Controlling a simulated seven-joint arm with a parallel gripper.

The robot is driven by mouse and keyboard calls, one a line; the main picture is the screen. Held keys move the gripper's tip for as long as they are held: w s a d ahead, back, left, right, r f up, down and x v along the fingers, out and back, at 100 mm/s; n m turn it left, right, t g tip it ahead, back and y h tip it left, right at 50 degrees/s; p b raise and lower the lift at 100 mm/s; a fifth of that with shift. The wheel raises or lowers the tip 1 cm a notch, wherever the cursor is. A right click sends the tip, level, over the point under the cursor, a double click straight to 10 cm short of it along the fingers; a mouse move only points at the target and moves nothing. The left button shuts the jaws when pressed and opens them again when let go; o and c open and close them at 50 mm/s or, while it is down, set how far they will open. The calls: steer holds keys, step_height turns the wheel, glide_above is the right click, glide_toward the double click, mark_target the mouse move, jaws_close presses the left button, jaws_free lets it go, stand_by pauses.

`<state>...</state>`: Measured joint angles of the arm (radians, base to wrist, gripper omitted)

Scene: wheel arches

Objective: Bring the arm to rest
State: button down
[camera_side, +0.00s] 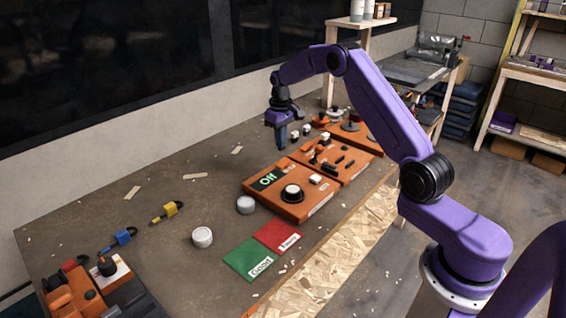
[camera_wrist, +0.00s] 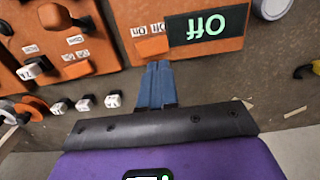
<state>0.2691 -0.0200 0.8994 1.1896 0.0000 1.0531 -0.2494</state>
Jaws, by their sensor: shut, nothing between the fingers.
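My gripper (camera_side: 281,137) hangs from the purple arm above the back of the workbench (camera_side: 150,235), fingers pointing down. Its blue fingers are together with nothing between them. In the wrist view the shut fingers (camera_wrist: 156,84) show near an orange panel (camera_wrist: 185,20) with a dark display reading "Off". The same panel (camera_side: 315,208) shows in the side view, to the right of and below my gripper, with a round black-and-white knob on top. My gripper is apart from the panel and holds nothing.
More orange panels (camera_side: 340,168) with small parts stand to the right. Padlock-like pieces, yellow (camera_side: 170,209) and blue (camera_side: 122,237), lie to the left. A wall borders the bench's back.

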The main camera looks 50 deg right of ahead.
steer(key=shift+r, duration=0.1)
steer(key=s+a+r+n, duration=0.3)
steer(key=s+a+r, duration=0.3)
steer(key=a, duration=0.5)
steer(key=s+a+r+n, duration=0.3)
steer(key=s+a, duration=0.6)
steer(key=a, duration=0.2)
steer(key=s+a+r+n, duration=0.2)
steer(key=s+a+n, duration=0.1)
steer(key=s, duration=1.2)
steer(key=s+d+f+n, duration=0.1)
steer(key=s+d+n, duration=0.2)
steer(key=s, duration=1.1)
steer(key=shift+d+f+n, duration=0.15)
steer(key=shift+d+n, duration=0.15)
steer(key=shift+d, duration=0.2)
